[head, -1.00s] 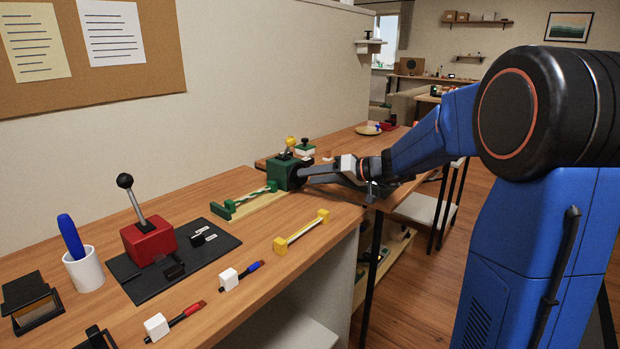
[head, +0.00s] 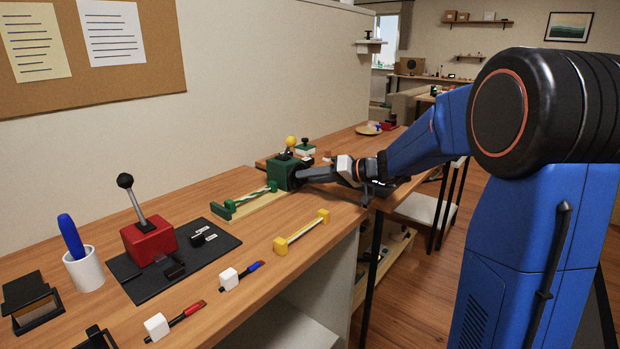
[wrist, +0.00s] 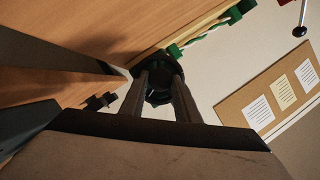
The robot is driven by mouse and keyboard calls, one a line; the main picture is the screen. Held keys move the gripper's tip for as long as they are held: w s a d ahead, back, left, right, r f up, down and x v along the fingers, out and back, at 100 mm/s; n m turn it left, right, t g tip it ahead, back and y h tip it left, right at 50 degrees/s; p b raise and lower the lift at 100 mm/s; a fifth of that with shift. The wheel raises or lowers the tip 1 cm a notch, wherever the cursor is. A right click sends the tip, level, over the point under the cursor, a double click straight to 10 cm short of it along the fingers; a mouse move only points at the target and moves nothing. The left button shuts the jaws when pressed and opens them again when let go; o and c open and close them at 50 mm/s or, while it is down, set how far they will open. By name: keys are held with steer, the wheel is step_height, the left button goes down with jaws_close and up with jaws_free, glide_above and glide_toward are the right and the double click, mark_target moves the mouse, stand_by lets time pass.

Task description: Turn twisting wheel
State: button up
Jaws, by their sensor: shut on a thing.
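The twisting wheel is a dark round wheel (wrist: 158,92) on the side of a green block (head: 283,175), which stands at the far end of the near desk. My gripper (head: 303,175) reaches it from the right, and its fingers are shut on the wheel. In the wrist view my two fingers (wrist: 160,98) lie on either side of the wheel's middle. The wheel's face is mostly hidden by the fingers in the head view. A lever with a yellow knob (head: 291,141) stands on top of the block.
A wooden board with a green-ended twisted bar (head: 245,203) lies left of the block. A red box with a black-knobbed lever (head: 148,240) stands further left. The wall is behind.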

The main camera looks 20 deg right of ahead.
steer(key=shift+w+d+f+m+y, duration=0.1)
steer(key=shift+m+y, duration=0.5)
steer(key=shift+m, duration=0.5)
steer(key=shift+d+f+m+y, duration=0.1)
steer(key=shift+m+y, duration=0.5)
steer(key=shift+m, duration=0.5)
steer(key=o, duration=1)
steer(key=shift+o, duration=0.2)
steer(key=v, duration=1.7)
steer(key=shift+d, duration=0.25)
